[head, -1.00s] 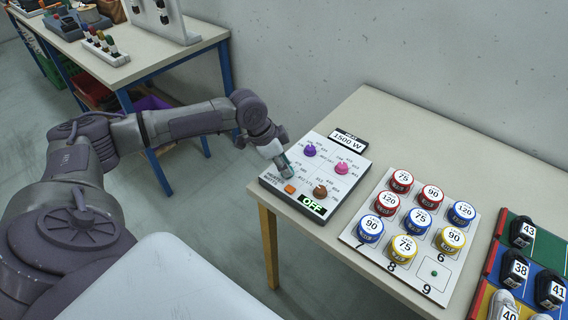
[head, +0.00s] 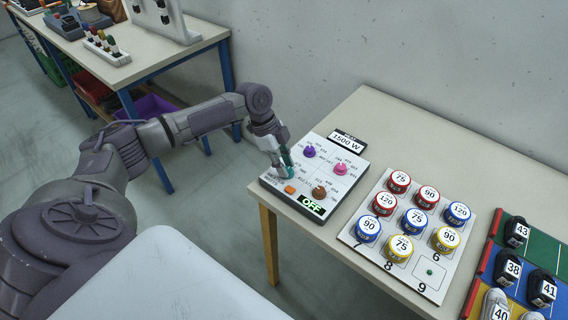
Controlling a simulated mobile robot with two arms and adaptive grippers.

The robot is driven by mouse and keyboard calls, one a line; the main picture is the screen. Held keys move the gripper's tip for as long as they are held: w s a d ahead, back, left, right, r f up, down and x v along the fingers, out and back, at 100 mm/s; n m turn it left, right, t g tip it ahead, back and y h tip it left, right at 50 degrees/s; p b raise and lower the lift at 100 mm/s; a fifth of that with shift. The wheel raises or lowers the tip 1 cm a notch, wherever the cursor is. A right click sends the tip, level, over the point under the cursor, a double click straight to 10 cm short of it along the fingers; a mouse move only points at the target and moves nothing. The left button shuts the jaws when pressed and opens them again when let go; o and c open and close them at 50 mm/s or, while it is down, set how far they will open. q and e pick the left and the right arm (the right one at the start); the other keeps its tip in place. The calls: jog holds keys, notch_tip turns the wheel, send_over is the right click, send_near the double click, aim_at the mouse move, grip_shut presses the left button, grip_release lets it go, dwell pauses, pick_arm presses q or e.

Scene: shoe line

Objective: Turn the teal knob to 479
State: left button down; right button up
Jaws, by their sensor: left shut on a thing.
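The control panel (head: 318,196) lies on the table's near left corner. It carries a purple knob (head: 309,152), a pink knob (head: 340,169), a brown knob (head: 319,192) and an orange button (head: 290,189). My left gripper (head: 284,170) points down at the panel's left side and is shut on the teal knob (head: 287,162), of which little shows between the fingers. The knob's pointer and most of its scale are hidden, so I cannot read its setting. A display on the panel reads OFF. My right gripper is not in view.
A sign (head: 347,142) reading 1500 W stands behind the panel. A white board (head: 408,275) with several numbered round tins is to its right. Coloured lanes with numbered shoes (head: 516,232) lie farther right. Another table (head: 110,68) stands at the back left.

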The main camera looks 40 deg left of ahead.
pick_arm(q)
jog(key=shift+w+m, duration=0.1)
jog(key=shift+m, duration=0.5)
jog(key=c, duration=0.9)
grip_release()
jog(key=v, duration=1.2)
jog(key=shift+w+r, duration=0.1)
jog(key=shift+w, duration=0.05)
jog(key=shift+d, duration=0.1)
